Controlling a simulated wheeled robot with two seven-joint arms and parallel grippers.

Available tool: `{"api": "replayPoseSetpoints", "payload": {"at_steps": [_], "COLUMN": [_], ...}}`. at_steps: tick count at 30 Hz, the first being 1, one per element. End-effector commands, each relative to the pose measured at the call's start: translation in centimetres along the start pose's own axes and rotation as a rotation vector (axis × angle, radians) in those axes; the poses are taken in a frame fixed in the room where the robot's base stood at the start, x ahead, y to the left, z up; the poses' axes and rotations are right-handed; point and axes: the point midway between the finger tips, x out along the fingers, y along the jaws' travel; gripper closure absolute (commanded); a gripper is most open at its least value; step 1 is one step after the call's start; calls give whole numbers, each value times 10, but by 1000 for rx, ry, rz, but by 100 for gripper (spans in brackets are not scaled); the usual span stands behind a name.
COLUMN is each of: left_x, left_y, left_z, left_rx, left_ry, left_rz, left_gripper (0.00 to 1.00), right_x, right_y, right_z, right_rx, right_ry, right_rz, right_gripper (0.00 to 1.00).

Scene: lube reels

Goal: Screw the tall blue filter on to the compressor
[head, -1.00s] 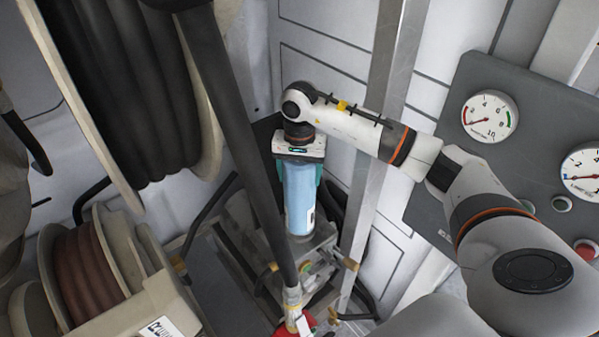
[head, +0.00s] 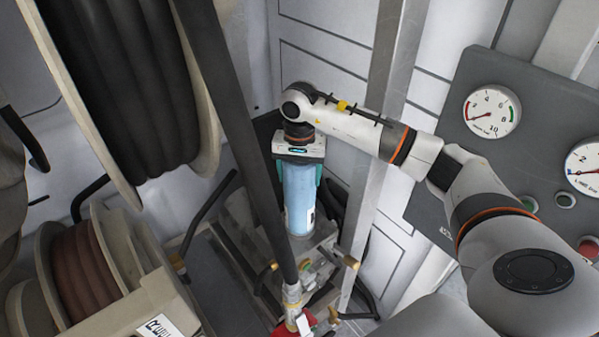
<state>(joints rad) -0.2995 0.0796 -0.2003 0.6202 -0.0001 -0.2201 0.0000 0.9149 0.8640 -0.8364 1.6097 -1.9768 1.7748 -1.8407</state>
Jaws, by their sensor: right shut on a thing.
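The tall blue filter (head: 299,200) stands upright in the middle of the head view, with a white label on its right side. Its lower end is at a grey metal block on the compressor (head: 312,246); I cannot tell whether it is seated or threaded there. My right gripper (head: 301,168) comes down from above and is shut on the filter's upper part, with teal fingers on both sides. The filter's top is hidden by the gripper body. My left gripper is not in view.
A black hose (head: 245,130) runs down just left of the filter to a fitting with a red part (head: 304,324). A large hose reel (head: 135,80) and a smaller one (head: 80,270) stand left. A metal post (head: 385,120) and gauge panel (head: 470,140) stand right.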

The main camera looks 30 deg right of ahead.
Motion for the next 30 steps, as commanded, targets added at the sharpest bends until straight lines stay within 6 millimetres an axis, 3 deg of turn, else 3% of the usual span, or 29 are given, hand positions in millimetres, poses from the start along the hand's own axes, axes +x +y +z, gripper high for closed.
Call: {"api": "replayPoseSetpoints", "payload": {"at_steps": [5, 16, 30], "left_x": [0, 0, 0], "left_y": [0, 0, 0], "left_z": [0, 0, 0], "left_rx": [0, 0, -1], "left_ry": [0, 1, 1], "left_rz": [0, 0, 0], "left_gripper": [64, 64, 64], "right_x": [-2, -2, -2], "right_y": [0, 1, 1], "right_z": [0, 1, 1], "right_rx": [25, 425, 540], "right_ry": [-1, 1, 1], "right_rz": [2, 3, 3], "right_gripper": [84, 84, 84]}}
